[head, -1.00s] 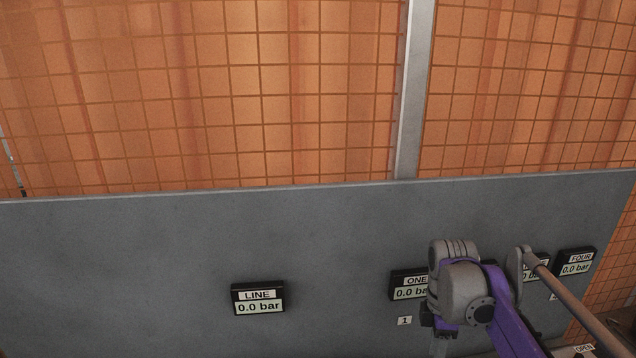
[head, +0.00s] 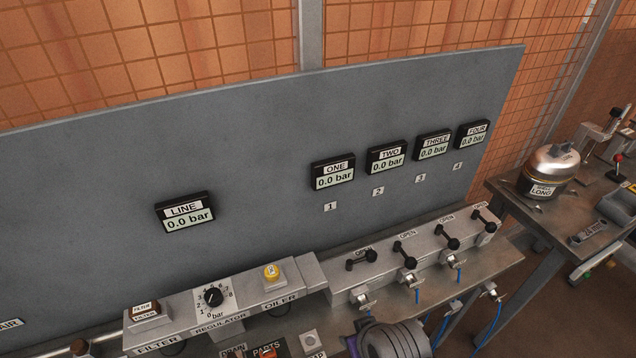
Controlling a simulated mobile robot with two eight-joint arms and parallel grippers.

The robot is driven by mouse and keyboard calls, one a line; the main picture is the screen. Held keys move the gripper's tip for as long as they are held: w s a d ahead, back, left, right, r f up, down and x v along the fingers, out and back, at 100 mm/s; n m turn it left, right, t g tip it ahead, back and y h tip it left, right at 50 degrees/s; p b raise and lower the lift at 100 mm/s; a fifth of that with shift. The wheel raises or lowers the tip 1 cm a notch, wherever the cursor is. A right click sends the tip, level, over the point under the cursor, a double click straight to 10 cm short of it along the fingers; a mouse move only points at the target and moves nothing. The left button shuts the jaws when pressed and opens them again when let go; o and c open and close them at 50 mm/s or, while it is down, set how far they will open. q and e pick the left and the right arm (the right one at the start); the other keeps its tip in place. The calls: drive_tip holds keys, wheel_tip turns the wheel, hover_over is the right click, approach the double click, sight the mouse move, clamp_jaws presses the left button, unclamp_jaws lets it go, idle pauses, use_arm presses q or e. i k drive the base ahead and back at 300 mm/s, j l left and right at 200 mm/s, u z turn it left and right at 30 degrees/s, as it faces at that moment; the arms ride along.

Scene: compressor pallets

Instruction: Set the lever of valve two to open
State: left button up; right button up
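A grey manifold (head: 340,287) on the bench at the foot of the panel carries a row of black valve levers. The lever of valve two (head: 403,254) is second from the left, with an OPEN label behind it. It slants from upper left to lower right, with a round black knob at the lower end. Lever one (head: 361,260) lies at a different angle, more along the manifold. Levers three (head: 447,237) and four (head: 484,221) slant much like lever two.
Gauges LINE (head: 185,213), ONE (head: 333,172), TWO (head: 387,157), THREE (head: 434,145) and FOUR (head: 474,133) all read 0.0 bar. A regulator dial (head: 213,298) sits left of the valves. Blue hoses hang below the manifold. A table (head: 508,194) with a tank (head: 551,171) stands right.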

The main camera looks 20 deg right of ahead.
sight(411, 262)
drive_tip(key=l+z, duration=0.1)
drive_tip(key=z, duration=0.35)
drive_tip(key=i+l+z, duration=0.1)
drive_tip(key=z, duration=0.8)
drive_tip(key=i+l+u, duration=0.2)
drive_tip(key=u, duration=0.2)
drive_tip(key=i+l+u, duration=0.15)
drive_tip(key=u, duration=0.3)
drive_tip(key=l, duration=0.1)
